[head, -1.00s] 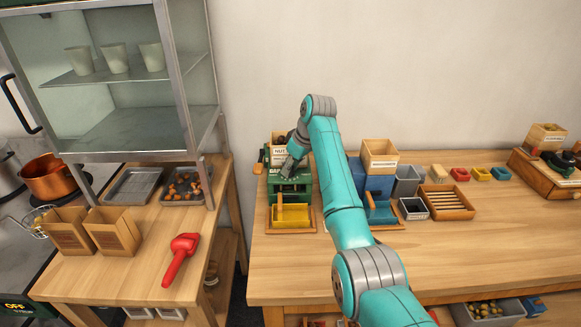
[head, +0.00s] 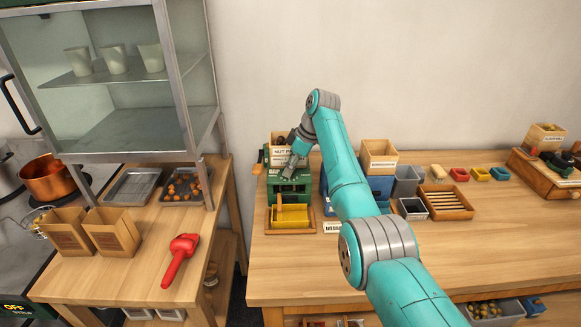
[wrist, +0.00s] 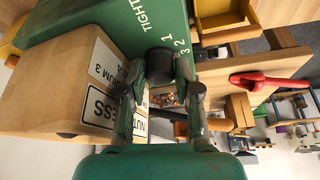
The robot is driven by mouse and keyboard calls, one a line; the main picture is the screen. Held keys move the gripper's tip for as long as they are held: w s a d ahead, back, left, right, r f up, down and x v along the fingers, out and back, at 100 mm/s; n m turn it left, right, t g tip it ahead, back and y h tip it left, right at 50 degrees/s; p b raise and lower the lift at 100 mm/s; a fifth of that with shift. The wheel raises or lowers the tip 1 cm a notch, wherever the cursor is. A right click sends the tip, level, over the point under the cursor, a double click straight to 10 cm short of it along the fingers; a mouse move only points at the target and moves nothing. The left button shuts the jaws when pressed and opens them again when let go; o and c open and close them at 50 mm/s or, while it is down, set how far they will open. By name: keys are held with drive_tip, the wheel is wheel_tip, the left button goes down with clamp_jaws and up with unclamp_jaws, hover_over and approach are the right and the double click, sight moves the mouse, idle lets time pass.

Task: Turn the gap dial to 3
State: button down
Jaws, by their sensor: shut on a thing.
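The green nut press (head: 290,192) stands at the back left of the bench, with a yellow tray (head: 291,216) at its front. My gripper (wrist: 160,74) is shut on the dark round gap dial (wrist: 159,60) on the green face in the wrist view. The marks 1, 2 and 3 and the word TIGHT are printed beside the dial. Its pointer cannot be made out, so I cannot tell the setting. In the head view my gripper (head: 291,163) is at the top of the press and the dial is hidden.
A wooden box with labels (wrist: 62,75) sits close beside my fingers in the wrist view. Blue and grey bins (head: 405,180) and a slatted tray (head: 446,202) stand to the right. A red scoop (head: 180,258) lies on the left table. The bench front is clear.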

drive_tip(key=c, duration=0.8)
unclamp_jaws()
drive_tip(key=shift+c, duration=0.2)
